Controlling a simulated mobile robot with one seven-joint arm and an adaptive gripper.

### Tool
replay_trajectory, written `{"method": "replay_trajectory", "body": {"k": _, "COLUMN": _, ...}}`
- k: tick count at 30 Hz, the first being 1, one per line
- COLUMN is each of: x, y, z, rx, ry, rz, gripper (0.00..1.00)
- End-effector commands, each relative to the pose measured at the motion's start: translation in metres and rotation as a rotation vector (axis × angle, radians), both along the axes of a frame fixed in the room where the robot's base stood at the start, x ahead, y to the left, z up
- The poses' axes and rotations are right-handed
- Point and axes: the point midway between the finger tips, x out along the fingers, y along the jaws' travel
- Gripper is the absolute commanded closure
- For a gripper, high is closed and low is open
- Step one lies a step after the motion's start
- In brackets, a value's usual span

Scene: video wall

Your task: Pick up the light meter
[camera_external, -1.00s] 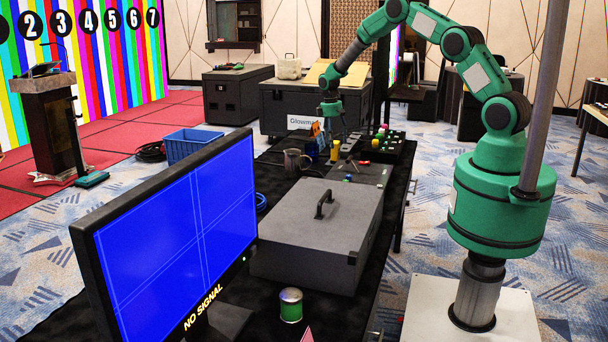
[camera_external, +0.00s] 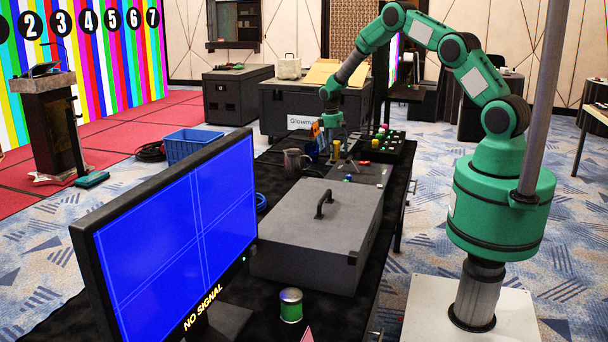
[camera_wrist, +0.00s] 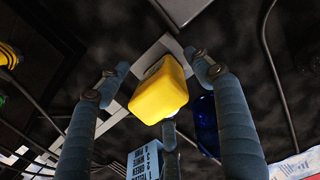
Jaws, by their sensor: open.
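A yellow rounded block, probably the light meter, shows between my fingers in the wrist view (camera_wrist: 160,92). In the external view a small yellow thing (camera_external: 335,150) stands on the black-covered table just under my gripper (camera_external: 329,142). I cannot see the block's far end clearly.
A blue item (camera_wrist: 206,122) and a pale blue printed card (camera_wrist: 145,160) lie close by in the wrist view. A grey mug (camera_external: 293,160) stands left of my gripper, a button panel (camera_external: 388,145) to the right. A large grey case (camera_external: 290,250) and a monitor (camera_external: 175,240) stand nearer.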

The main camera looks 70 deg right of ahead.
Motion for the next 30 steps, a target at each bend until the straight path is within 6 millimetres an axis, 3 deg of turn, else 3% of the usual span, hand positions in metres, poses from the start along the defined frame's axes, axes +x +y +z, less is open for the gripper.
{"method": "replay_trajectory", "body": {"k": 15, "x": 0.0002, "y": -0.0001, "z": 0.0006, "rx": 0.0, "ry": 0.0, "rz": 0.0, "gripper": 0.36}}
{"method": "replay_trajectory", "body": {"k": 24, "x": 0.0, "y": -0.0001, "z": 0.0004, "rx": 0.0, "ry": 0.0, "rz": 0.0, "gripper": 0.96}}
{"method": "replay_trajectory", "body": {"k": 25, "x": 0.0, "y": -0.0001, "z": 0.0004, "rx": 0.0, "ry": 0.0, "rz": 0.0, "gripper": 1.0}}
{"method": "replay_trajectory", "body": {"k": 30, "x": -0.0001, "y": -0.0001, "z": 0.0003, "rx": 0.0, "ry": 0.0, "rz": 0.0, "gripper": 1.0}}
